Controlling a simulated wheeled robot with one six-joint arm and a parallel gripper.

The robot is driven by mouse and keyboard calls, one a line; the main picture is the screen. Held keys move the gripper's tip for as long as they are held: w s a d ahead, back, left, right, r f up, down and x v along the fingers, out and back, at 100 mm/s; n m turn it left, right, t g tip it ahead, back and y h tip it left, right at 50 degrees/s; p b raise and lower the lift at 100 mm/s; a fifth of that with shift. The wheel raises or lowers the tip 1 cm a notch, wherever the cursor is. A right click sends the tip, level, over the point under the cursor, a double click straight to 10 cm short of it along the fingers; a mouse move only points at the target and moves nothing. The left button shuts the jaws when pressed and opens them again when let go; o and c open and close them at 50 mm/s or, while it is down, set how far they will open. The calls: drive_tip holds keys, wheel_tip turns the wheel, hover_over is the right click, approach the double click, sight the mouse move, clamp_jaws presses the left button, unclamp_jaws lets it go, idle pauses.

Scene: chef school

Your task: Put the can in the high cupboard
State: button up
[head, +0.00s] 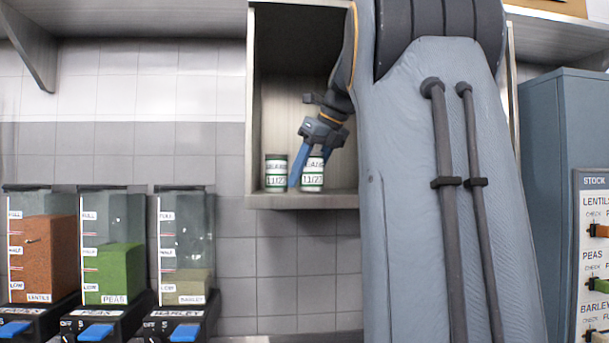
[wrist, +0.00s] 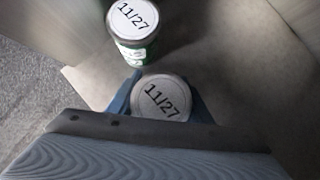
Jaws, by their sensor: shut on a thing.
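The open-fronted high cupboard (head: 285,201) is on the wall in the middle of the head view. My gripper (head: 308,168) reaches inside it with blue fingers. The fingers are shut around a green and white can (head: 313,183) marked 11/27, which is upright at the cupboard floor, to the right of another similar can (head: 276,183). In the wrist view the held can (wrist: 161,98) shows its lid between the fingers, and the other can (wrist: 133,22) stands apart beyond it. Whether the held can's base touches the shelf is hard to tell.
Dispensers of lentils (head: 45,255), peas (head: 113,255) and barley (head: 184,255) stand below left. A wall shelf (head: 120,18) is at upper left. A blue-grey cabinet (head: 565,130) and a stock board (head: 592,250) are at right. My arm hides the cupboard's right side.

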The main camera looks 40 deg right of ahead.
drive_tip(key=shift+f, duration=0.1)
drive_tip(key=o, duration=1.3)
drive_tip(key=shift+r, duration=0.25)
drive_tip(key=b+v, duration=0.2)
drive_tip(key=v, duration=0.9)
drive_tip(key=shift+s+r, duration=0.25)
drive_tip(key=shift+s, duration=0.05)
